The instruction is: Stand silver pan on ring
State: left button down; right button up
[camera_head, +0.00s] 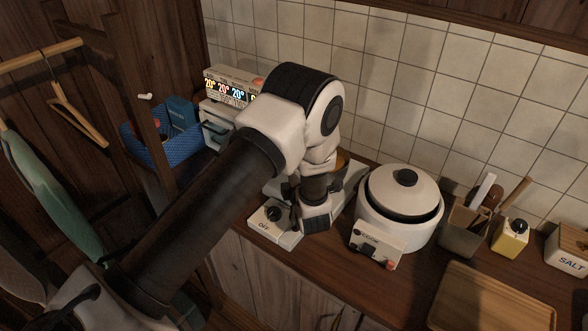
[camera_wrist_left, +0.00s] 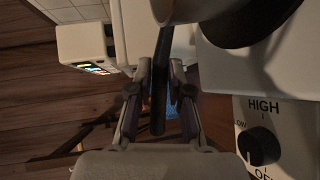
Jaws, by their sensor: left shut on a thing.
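My left gripper (camera_head: 315,215) is at the white hot plate (camera_head: 278,238), just right of its dial in the head view. In the left wrist view, the left gripper (camera_wrist_left: 160,98) is shut on the dark handle (camera_wrist_left: 160,75) of the silver pan (camera_wrist_left: 188,8). The pan's pale body shows only partly at the top edge. A dark round shape (camera_wrist_left: 243,28), seemingly the ring, is close beside the pan over the white hot plate (camera_wrist_left: 285,115). I cannot tell whether pan and ring touch. My arm hides most of the pan in the head view. My right gripper is not in view.
A white rice cooker (camera_head: 400,215) stands close right of the hot plate. Farther right are a utensil holder (camera_head: 465,230), a yellow jar (camera_head: 510,237), a salt box (camera_head: 568,250) and a wooden board (camera_head: 490,305). A blue basket (camera_head: 170,142) is left, and a tiled wall is behind.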

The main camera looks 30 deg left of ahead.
pick_arm(q)
jog(key=shift+w+f, duration=0.2)
jog(key=shift+f, duration=0.5)
jog(key=shift+s, duration=0.2)
jog(key=c, duration=1.1)
grip_release()
